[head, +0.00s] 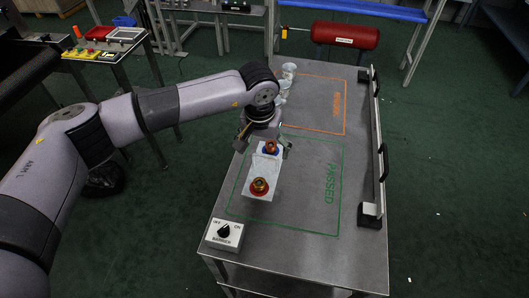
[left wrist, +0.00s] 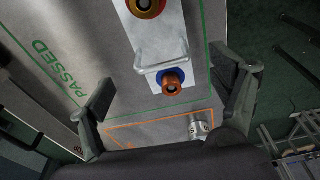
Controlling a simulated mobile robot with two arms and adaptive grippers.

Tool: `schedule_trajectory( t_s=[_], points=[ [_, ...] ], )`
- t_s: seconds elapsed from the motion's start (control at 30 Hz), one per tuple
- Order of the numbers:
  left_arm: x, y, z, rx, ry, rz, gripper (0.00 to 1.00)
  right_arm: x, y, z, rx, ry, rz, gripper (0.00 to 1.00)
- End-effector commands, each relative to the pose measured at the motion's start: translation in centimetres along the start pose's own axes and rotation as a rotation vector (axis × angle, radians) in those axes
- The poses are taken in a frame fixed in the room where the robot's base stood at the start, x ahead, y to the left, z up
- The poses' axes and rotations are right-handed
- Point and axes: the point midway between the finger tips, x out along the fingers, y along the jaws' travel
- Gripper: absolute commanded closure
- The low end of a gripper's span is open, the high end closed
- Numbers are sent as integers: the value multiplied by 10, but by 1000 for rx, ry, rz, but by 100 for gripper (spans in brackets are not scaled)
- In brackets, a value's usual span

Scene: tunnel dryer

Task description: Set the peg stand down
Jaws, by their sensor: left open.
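The peg stand (head: 264,179) is a white board with a wire handle (left wrist: 162,62), a red-and-yellow ringed peg (head: 260,187) and a blue-and-orange peg (head: 270,147). It lies over the green PASSED outline (head: 341,190) on the grey table (head: 308,228), with its near end inside the outline. My left gripper (head: 264,149) is over the far end of the stand. In the left wrist view its fingers (left wrist: 165,75) are spread wide on both sides of the stand's handle end, apart from it. My right gripper is in neither view.
A BARRIER switch box (head: 224,234) sits at the table's near left corner. A low rail with black handles (head: 384,160) runs along the right edge. The outline's right part is clear.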

Motion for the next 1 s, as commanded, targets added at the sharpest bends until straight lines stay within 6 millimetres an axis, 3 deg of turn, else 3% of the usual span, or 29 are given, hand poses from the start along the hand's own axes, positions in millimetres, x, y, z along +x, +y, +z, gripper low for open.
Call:
schedule_trajectory(
  t_s=[0.03,0.1,0.3,1.0],
  points=[
    [-15,0,-1,1,2,-1,16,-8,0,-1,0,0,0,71],
    [-27,0,-1,0,2,-1,16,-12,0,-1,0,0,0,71],
    [-47,-1,0,-1,0,-1,16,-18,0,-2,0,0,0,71],
    [-49,0,0,0,-1,-1,16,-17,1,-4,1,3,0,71]
  ],
)
